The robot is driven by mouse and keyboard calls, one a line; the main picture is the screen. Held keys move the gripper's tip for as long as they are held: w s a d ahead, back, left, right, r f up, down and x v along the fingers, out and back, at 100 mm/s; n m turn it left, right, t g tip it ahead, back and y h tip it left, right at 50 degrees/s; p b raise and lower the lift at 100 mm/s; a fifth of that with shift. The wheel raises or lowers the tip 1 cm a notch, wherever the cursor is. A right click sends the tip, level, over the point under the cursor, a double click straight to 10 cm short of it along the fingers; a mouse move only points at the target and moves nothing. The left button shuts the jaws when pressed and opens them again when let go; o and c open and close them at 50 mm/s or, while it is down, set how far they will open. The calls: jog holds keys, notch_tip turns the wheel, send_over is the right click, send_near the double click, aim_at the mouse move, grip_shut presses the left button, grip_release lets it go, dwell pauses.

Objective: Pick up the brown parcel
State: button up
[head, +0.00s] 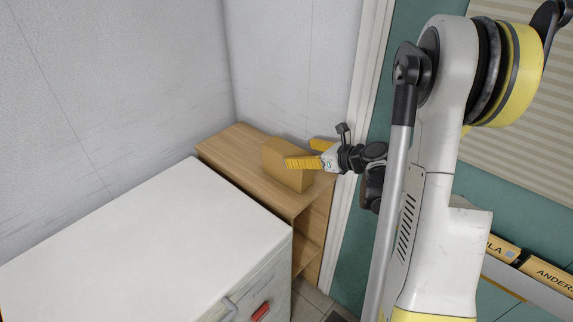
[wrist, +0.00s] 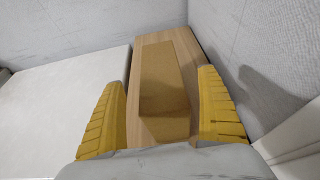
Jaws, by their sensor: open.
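The brown parcel (head: 281,163) is a plain box standing on top of a wooden shelf unit (head: 240,138) in the corner. In the wrist view the parcel (wrist: 165,90) lies lengthwise between the two yellow fingers. My gripper (head: 304,153) is open at the parcel's right end, with one finger in front of the parcel and the other towards the wall side. In the wrist view my gripper (wrist: 165,108) has a gap on both sides of the parcel. I cannot tell whether the near finger touches it. The parcel's far lower edges are hidden.
A white-topped cabinet (head: 150,235) stands left of the shelf unit, with its top close by. Grey walls (head: 290,70) close in the corner behind the parcel. A white door frame (head: 352,110) and teal wall are to the right.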

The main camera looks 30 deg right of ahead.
aim_at(291, 151)
jog(key=b+x, duration=0.1)
jog(key=x, duration=0.5)
jog(key=shift+b, duration=0.35)
jog(key=shift+c, duration=0.8)
jog(key=c, duration=1.3)
jog(key=shift+r, duration=0.1)
